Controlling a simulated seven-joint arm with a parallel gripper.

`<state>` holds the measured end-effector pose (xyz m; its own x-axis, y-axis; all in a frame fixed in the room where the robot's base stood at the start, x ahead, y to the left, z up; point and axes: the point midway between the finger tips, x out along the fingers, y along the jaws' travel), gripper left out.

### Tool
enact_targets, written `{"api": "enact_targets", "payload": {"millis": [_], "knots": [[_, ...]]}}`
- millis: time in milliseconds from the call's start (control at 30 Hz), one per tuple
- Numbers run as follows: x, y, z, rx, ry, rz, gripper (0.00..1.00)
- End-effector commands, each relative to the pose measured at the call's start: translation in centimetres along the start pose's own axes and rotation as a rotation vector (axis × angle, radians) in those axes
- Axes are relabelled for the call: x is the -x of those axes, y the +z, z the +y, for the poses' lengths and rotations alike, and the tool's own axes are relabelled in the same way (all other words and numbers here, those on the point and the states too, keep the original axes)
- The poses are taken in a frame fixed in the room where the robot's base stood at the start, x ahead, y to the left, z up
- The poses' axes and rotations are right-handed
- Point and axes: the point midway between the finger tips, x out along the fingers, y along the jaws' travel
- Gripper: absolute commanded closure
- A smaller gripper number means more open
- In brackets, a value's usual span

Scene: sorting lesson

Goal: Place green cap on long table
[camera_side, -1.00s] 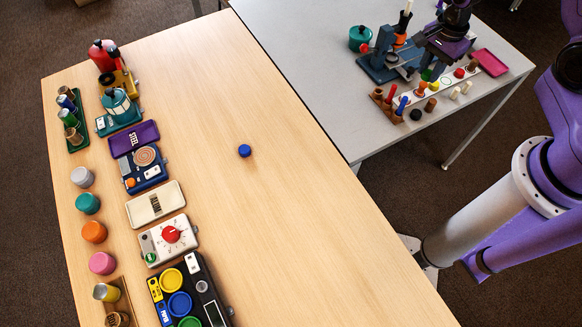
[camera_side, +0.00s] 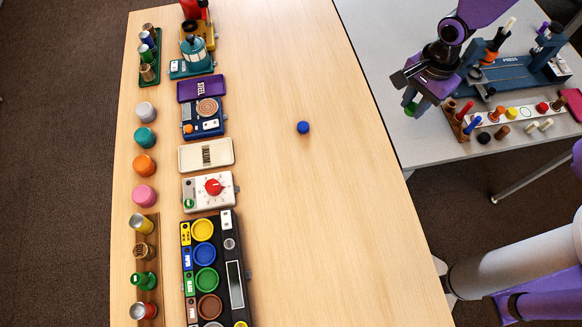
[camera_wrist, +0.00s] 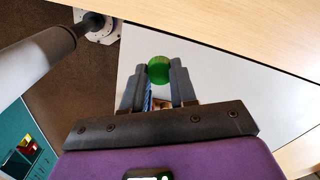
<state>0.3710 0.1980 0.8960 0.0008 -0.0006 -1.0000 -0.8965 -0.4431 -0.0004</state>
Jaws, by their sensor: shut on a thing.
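My gripper (camera_side: 411,98) is shut on the green cap (camera_side: 410,108) and holds it above the left edge of the grey table (camera_side: 425,140). In the wrist view the green cap (camera_wrist: 159,70) sits between the two grey fingertips of my gripper (camera_wrist: 159,78). The long wooden table (camera_side: 330,220) lies to the left of my gripper. A blue cap (camera_side: 303,127) stands alone on its middle. The wooden table also shows along the top of the wrist view (camera_wrist: 230,25).
Several coloured cylinders (camera_side: 144,165) and devices (camera_side: 209,190) line the wooden table's left side. A black sorting box (camera_side: 243,245) has coloured round dishes. The grey table holds a blue press (camera_side: 510,75) and a white strip of pegs (camera_side: 515,115). The wooden table's right half is largely clear.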

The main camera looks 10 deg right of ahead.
Motion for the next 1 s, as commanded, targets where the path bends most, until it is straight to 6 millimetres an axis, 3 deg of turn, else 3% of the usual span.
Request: {"api": "enact_targets", "payload": {"millis": [300, 833, 1000], "knots": [[-0.4, 1.0, -0.9, 0.011, 0.001, 0.000, 1.00], [-4.2, 1.4, -9.3, 0.012, 0.000, 0.000, 1.00], [-6.7, 1.5, -11.3, 0.012, 0.002, 0.000, 1.00]]}}
